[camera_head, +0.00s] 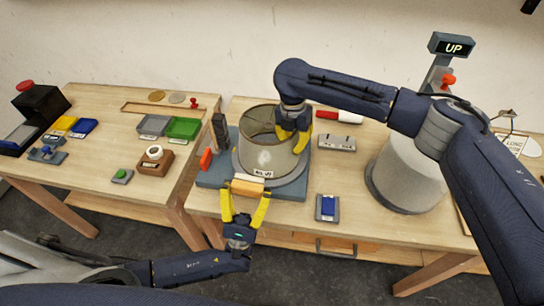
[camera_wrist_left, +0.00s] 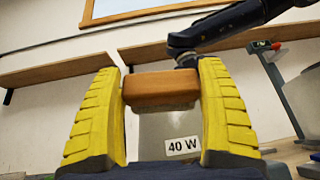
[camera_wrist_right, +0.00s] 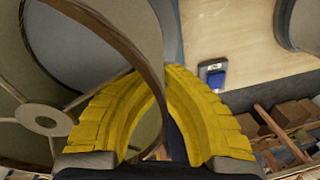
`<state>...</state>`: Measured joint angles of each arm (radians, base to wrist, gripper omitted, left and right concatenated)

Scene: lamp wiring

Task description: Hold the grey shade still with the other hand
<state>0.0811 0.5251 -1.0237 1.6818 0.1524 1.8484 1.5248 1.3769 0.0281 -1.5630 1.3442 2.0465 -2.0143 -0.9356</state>
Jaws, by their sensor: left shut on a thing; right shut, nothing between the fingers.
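A grey, open-topped shade (camera_head: 266,158) stands on a blue-grey base (camera_head: 212,180), with a white label low on its front. The label (camera_wrist_left: 183,146) reads 40 W in the left wrist view. My left gripper (camera_head: 246,190) is shut on a tan-brown block (camera_wrist_left: 160,88) at the shade's front; whether the block touches the shade is unclear. My right gripper (camera_head: 296,137) is shut at the shade's right rim, reaching down from above. In the right wrist view the rim (camera_wrist_right: 128,45) curves close across its fingers (camera_wrist_right: 165,80); contact is unclear. A spoked ring (camera_wrist_right: 42,122) shows inside the shade.
A plain grey drum (camera_head: 405,172) stands on the right. A blue-topped switch (camera_head: 327,207) lies near the front edge. A light metal block (camera_head: 336,142) and a red-and-white cylinder (camera_head: 338,115) sit behind. A second table (camera_head: 95,170) on the left holds trays and small parts.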

